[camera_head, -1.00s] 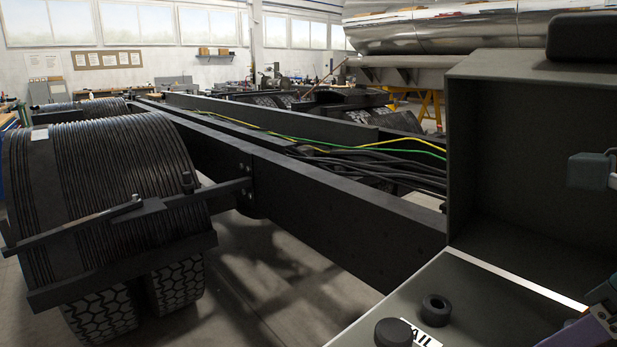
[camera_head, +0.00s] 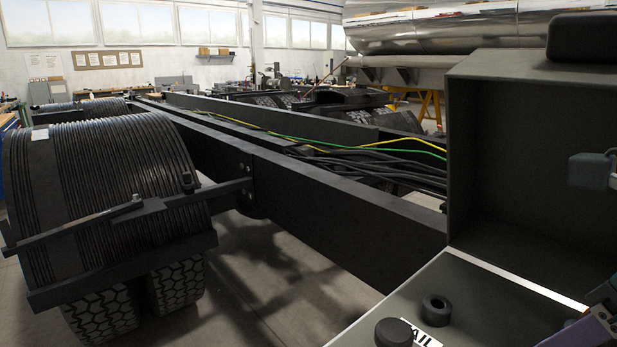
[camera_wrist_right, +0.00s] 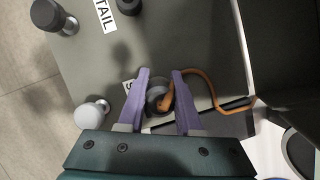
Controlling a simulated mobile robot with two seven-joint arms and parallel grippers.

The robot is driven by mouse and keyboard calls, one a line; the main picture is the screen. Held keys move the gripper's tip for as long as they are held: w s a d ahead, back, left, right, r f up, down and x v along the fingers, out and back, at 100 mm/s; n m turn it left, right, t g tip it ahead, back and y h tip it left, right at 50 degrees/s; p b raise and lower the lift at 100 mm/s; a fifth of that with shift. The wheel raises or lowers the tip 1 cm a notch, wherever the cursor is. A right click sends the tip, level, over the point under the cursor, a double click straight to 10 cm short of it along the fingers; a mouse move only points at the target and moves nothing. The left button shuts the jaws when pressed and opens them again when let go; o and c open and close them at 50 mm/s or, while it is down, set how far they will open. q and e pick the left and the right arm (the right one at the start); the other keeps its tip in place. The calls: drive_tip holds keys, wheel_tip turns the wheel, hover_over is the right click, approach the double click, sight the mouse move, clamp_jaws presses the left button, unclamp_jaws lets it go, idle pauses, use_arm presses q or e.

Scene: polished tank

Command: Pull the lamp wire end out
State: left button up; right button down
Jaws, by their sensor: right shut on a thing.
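In the right wrist view the orange lamp wire (camera_wrist_right: 214,90) curves from the right down to a dark round socket (camera_wrist_right: 155,92) in the grey panel. Its orange end (camera_wrist_right: 167,101) lies at that socket, between the purple fingers of my right gripper (camera_wrist_right: 161,74). The gripper is shut on the wire end. I cannot tell whether the end is still seated, since the fingers partly cover it. In the head view only a bit of the purple right gripper (camera_head: 602,322) shows at the lower right edge. My left gripper is not in view.
A pale round knob (camera_wrist_right: 91,113) stands left of my fingers. A long black chassis beam (camera_head: 330,205) runs away leftward.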

sight(572, 319)
drive_tip(key=shift+r+p, duration=0.45)
drive_tip(key=shift+r, duration=0.35)
idle(0.4)
drive_tip(key=shift+r+p, duration=2.1)
drive_tip(key=shift+r, duration=1.1)
